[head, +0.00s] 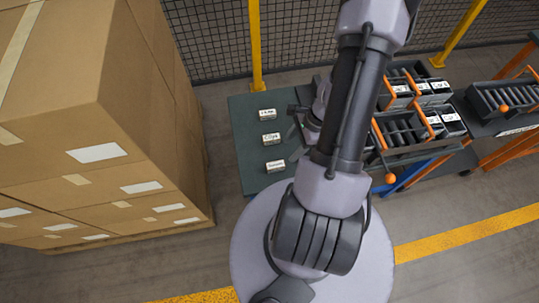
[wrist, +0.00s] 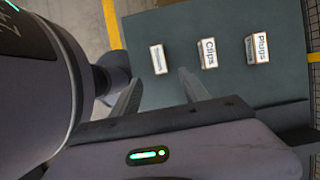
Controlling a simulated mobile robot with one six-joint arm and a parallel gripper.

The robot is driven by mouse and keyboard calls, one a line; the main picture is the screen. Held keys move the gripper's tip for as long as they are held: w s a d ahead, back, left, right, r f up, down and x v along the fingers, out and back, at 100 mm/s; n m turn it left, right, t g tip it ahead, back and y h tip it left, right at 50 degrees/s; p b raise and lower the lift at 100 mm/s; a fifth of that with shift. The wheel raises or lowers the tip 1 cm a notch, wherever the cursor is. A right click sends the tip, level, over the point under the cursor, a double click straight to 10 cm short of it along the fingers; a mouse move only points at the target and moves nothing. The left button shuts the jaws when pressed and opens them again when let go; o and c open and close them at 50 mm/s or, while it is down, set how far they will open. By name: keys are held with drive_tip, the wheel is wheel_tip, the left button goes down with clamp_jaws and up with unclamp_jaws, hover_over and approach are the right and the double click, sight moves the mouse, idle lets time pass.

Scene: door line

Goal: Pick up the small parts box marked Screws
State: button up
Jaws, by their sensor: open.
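Three small white-labelled boxes stand apart in a row on a dark green table top (head: 245,150). The nearest box (head: 275,166) in the head view has small lettering that looks like Screws; it is the leftmost box (wrist: 158,59) in the wrist view. The box marked Clips (head: 270,139) is in the middle, also in the wrist view (wrist: 208,53). The box marked Plugs (wrist: 257,49) is at the far end. My gripper (wrist: 159,76) is open and empty. In the wrist view its fingertips lie just below the Screws box, not around it. My arm partly hides the gripper in the head view.
Stacked cardboard boxes (head: 90,130) fill the left. Racks with black slots and orange handles (head: 405,130) stand right of the green table. A mesh fence (head: 215,45) with yellow posts (head: 255,50) runs behind. The green top around the small boxes is clear.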

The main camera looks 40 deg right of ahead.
sight(277, 165)
drive_tip(key=b+x, duration=0.5)
drive_tip(key=x, duration=0.6)
drive_tip(key=shift+a+f, duration=0.15)
drive_tip(key=shift+c, duration=0.4)
clamp_jaws()
